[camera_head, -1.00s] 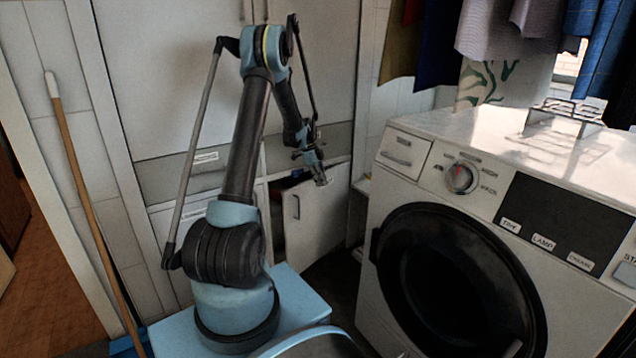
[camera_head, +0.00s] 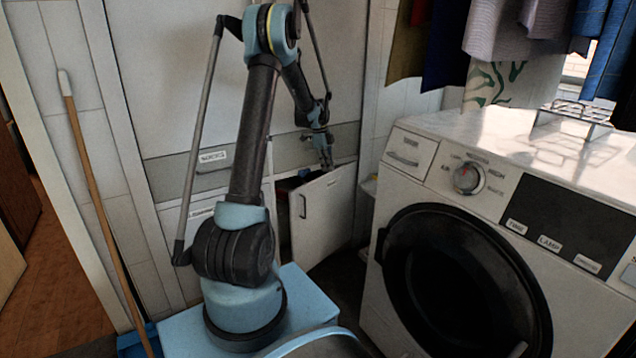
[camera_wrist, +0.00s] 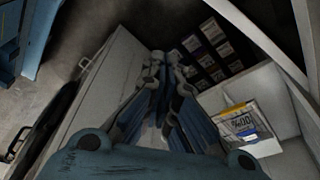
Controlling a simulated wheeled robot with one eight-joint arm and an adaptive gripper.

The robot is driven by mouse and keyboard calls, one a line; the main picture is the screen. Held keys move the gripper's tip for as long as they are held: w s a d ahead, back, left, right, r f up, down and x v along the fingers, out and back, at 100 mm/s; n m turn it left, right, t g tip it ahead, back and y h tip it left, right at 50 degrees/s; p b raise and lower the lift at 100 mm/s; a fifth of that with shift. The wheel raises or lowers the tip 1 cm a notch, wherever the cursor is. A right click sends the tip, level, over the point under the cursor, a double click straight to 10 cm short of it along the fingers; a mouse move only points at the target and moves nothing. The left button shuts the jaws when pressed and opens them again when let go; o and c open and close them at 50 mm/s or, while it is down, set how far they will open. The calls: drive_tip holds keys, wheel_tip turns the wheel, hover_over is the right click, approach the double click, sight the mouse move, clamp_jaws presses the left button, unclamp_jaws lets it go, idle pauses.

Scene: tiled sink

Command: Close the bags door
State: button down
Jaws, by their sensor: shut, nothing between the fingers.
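The white cabinet door (camera_head: 322,218) stands ajar below the wide grey drawer front, left of the washing machine. Its bar handle (camera_head: 303,206) is on the outer face and also shows in the wrist view (camera_wrist: 85,62). I cannot read a label naming it as the bags door. My gripper (camera_head: 327,168) is at the door's top edge. In the wrist view my gripper (camera_wrist: 158,118) is shut and empty, pointing down beside the door panel (camera_wrist: 105,80), on the cabinet's inner side. I cannot tell whether it touches the door.
The washing machine (camera_head: 400,165) stands close to the right of the door. Inside the cabinet are a yellow-and-white packet (camera_wrist: 242,122) and a dark printed item (camera_wrist: 210,50). Clothes (camera_head: 500,30) hang above the machine. A wooden pole (camera_head: 90,190) leans at the left.

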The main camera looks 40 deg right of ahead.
sight(311, 192)
drive_tip(key=s+a+f+m+t+y, duration=0.2)
drive_tip(key=s+a+f+m+t, duration=0.1)
drive_tip(key=s+a+t, duration=0.25)
drive_tip(key=shift+m+t, duration=0.3)
drive_tip(key=shift+t, duration=0.25)
drive_tip(key=shift+w+a+f, duration=0.35)
drive_tip(key=shift+w+f, duration=0.85)
drive_tip(key=shift+f, duration=0.25)
drive_tip(key=shift+w+a+f, duration=0.35)
drive_tip(key=shift+w+f, duration=0.9)
drive_tip(key=shift+f, duration=0.15)
drive_tip(key=shift+w+a+f, duration=0.35)
drive_tip(key=shift+w+f, duration=0.85)
drive_tip(key=shift+f, duration=0.25)
